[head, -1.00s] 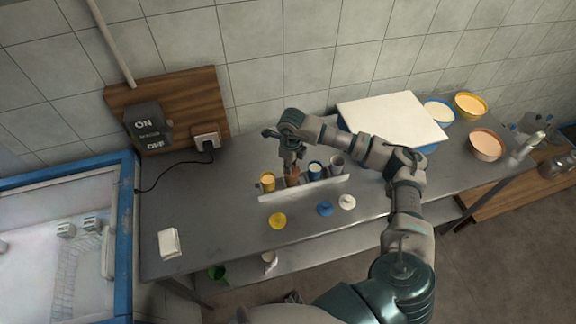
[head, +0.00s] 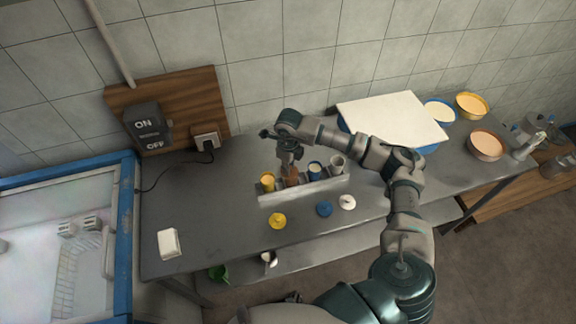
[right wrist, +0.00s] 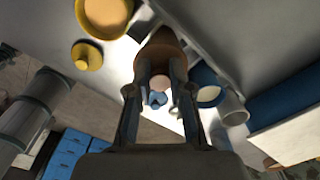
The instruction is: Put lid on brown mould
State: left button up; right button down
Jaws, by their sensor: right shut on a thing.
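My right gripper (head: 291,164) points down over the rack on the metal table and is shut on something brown. In the right wrist view the brown shape (right wrist: 160,48) lies at the fingertips. I take it for the brown lid at the brown mould (head: 291,178), but I cannot tell lid from mould there, or whether the lid is seated. The brown mould stands in the rack between the yellow mould (head: 267,182) and the blue mould (head: 315,169). No loose brown lid shows on the table. My left gripper is not in view.
A grey-white mould (head: 337,163) stands at the rack's right end. In front lie a yellow lid (head: 278,221), a blue lid (head: 324,209) and a white lid (head: 347,202). A white board (head: 392,118) and several bowls are at right. The table's left part is mostly clear.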

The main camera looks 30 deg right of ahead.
jog(key=shift+d, duration=0.25)
jog(key=c, duration=1.2)
grip_release()
jog(key=shift+a, duration=0.1)
jog(key=shift+o, duration=1.1)
jog(key=shift+a, duration=0.15)
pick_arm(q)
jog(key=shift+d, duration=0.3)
pick_arm(e)
jog(key=shift+a, duration=0.15)
jog(key=o, duration=0.5)
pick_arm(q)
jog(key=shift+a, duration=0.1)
pick_arm(e)
jog(key=shift+d, duration=0.2)
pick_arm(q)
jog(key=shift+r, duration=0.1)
pick_arm(e)
jog(key=shift+d, duration=0.1)
